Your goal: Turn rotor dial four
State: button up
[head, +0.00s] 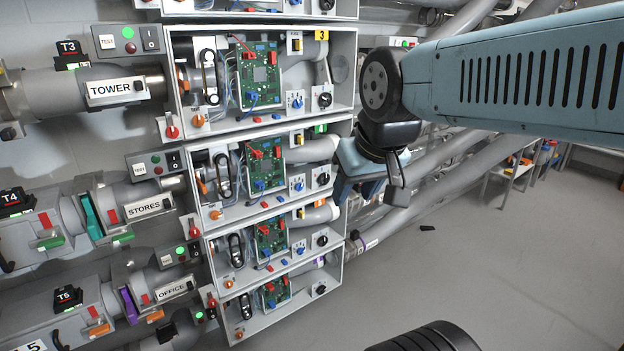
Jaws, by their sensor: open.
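Open white boxes with green circuit boards stand in a column on the wall. The upper one shows a yellow "3" tag (321,35). The box below it (262,213) has a black dial (323,178) and a blue dial (298,183) at its right end. I see no readable "4" on it; its upper right corner is partly behind my arm. A T4 label (16,201) sits on the tube at its left. My gripper (371,193) is open and appears empty, just right of this box's right edge. I cannot tell its depth from the box.
Lower boxes have similar black dials (322,240). Red knobs (171,130) sit at the boxes' left sides. Grey tubes (455,180) slope up behind my gripper. The floor (470,285) at lower right is mostly clear, with a small black object (427,228) on it.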

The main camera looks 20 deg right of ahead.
aim_at(324, 178)
jog(key=u, duration=1.2)
jog(key=k, duration=0.85)
jog(key=z, duration=1.3)
jog(key=i, duration=1)
jog(key=u, duration=0.05)
